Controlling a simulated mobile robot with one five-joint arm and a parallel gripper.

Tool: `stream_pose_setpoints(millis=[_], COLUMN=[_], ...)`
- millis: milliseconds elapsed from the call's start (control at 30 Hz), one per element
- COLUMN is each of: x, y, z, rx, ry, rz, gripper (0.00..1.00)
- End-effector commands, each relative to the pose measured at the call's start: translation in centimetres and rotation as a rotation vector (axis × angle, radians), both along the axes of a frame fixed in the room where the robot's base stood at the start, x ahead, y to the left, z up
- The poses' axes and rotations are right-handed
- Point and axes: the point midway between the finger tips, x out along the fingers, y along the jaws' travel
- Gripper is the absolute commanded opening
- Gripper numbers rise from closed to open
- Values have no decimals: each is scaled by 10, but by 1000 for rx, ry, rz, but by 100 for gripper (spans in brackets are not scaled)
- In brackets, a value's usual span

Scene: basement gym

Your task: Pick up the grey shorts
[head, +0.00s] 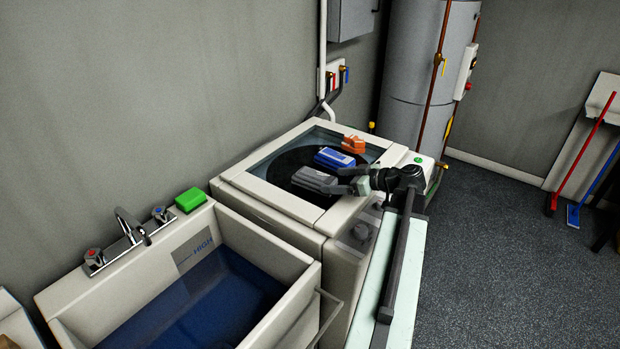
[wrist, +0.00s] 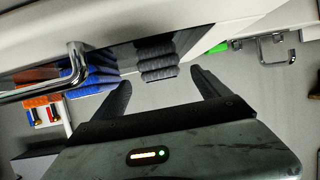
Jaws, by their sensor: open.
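The grey shorts (head: 313,179) are a folded bundle lying on the dark round top of the white washer (head: 272,221), at its near side. In the wrist view the grey shorts (wrist: 157,62) show as stacked folds beyond the gap between my fingers. My gripper (head: 338,181) is open, with its fingertips close to the right end of the shorts. In the wrist view my gripper (wrist: 160,79) has nothing between its fingers. I cannot tell whether a fingertip touches the shorts.
A blue folded item (head: 334,158) lies just behind the shorts, and an orange one (head: 353,144) lies farther back. A sink (head: 293,261) with a green block (head: 190,200) on its rim stands at left. A water heater (head: 408,70) stands behind.

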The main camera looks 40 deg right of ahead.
Motion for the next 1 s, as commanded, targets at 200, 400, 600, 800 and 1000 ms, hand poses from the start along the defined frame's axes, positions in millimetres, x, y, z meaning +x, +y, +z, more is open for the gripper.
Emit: stream_pose_setpoints(millis=[200, 400, 600, 800, 1000], x=[16, 25, 51, 70, 69], y=[5, 7, 17, 21, 21], z=[-10, -11, -23, -29, -28], rx=[-1, 0, 0, 0, 0], ry=[0, 0, 0, 0, 0], rz=[3, 0, 2, -1, -2], gripper=[85, 85, 85, 85, 69])
